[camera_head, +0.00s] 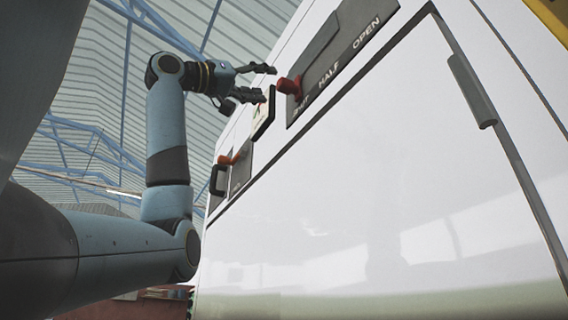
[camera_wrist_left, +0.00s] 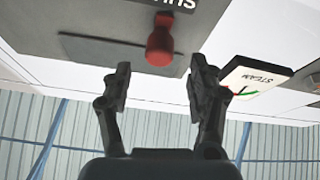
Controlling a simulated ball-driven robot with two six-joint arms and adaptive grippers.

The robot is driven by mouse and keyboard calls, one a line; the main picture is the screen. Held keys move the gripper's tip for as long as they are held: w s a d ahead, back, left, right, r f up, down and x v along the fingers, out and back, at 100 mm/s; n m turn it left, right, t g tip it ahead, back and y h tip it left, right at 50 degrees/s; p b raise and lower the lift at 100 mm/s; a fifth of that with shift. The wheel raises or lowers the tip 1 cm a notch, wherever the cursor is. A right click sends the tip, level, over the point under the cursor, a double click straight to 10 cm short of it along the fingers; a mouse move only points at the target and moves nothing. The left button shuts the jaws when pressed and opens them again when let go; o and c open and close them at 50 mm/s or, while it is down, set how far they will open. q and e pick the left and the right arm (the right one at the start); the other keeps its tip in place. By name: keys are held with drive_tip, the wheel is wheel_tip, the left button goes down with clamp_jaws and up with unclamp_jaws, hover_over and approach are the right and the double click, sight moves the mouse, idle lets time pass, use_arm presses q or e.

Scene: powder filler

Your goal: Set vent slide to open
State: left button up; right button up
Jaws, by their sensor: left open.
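The vent slide is a dark grey plate (camera_head: 330,52) on the white machine, lettered SHUT, HALF and OPEN. Its red knob (camera_head: 289,86) stands at the SHUT end. My left gripper (camera_head: 267,83) is open and empty, just left of the knob and apart from it. In the left wrist view the red knob (camera_wrist_left: 160,42) shows just beyond the gap between the open fingertips (camera_wrist_left: 160,69), roughly centred. Part of the SHUT lettering is visible beside it there. My right gripper is not in view.
A gauge marked STEAM (camera_wrist_left: 252,76) sits close beside one finger; it also shows in the head view (camera_head: 263,114). Lower left are an orange lever (camera_head: 229,159) and a black handle (camera_head: 217,180). A grey door handle (camera_head: 472,92) is at right. The white door (camera_head: 390,170) is bare.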

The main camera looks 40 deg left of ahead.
sight(279, 84)
use_arm(q)
drive_tip(key=p+x, duration=0.1)
drive_tip(key=x, duration=0.3)
drive_tip(key=shift+d, duration=0.1)
drive_tip(key=shift+p+x, duration=0.55)
drive_tip(key=shift+x, duration=0.45)
drive_tip(key=shift+w, duration=0.15)
drive_tip(key=c, duration=0.4)
clamp_jaws()
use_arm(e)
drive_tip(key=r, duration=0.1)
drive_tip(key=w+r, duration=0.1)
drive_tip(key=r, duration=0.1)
